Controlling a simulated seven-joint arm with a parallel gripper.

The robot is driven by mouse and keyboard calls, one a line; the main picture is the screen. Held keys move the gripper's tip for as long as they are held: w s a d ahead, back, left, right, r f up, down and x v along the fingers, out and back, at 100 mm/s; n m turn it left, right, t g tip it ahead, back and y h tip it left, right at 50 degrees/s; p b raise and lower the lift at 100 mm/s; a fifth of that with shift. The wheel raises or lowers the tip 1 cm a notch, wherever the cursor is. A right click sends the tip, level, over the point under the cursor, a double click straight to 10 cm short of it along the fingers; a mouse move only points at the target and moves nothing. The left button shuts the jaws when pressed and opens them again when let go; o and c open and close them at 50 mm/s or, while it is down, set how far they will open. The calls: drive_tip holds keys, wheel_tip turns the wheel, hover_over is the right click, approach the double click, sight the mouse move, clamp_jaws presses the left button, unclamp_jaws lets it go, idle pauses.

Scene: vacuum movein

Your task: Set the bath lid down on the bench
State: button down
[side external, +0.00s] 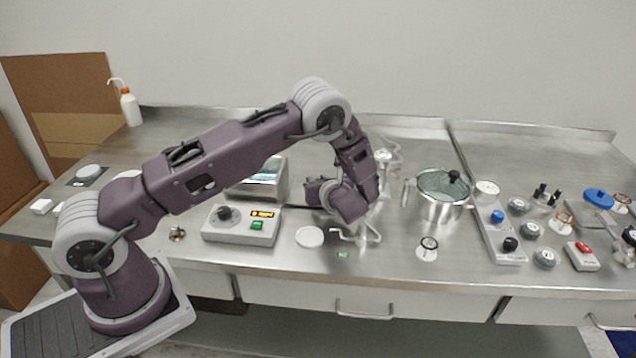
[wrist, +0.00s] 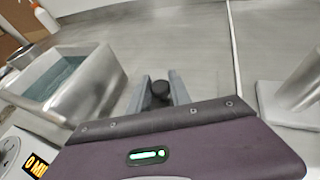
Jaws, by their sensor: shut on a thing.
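My gripper (wrist: 158,88) is shut on a black knob (wrist: 160,90), which I take to be the handle of the bath lid. The lid's plate cannot be told apart from the grey steel bench around it. I cannot tell whether it touches the bench. In the side view my gripper's fingertips and the lid are hidden behind the purple wrist. The open steel bath (side external: 262,182) with bluish water stands left of my gripper; it also shows at the left of the wrist view (wrist: 85,85). The bench (side external: 400,262) is bare steel near the front.
A control box (side external: 240,226) with a lit display stands in front of the bath. A white disc (side external: 309,237) and a pale bent-wire stand (side external: 362,236) lie near my wrist. A lidded pot (side external: 440,207) stands to the right, with several knobs and switches beyond it.

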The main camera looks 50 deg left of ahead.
drive_tip(key=shift+f, duration=0.2)
drive_tip(key=c, duration=1.2)
unclamp_jaws()
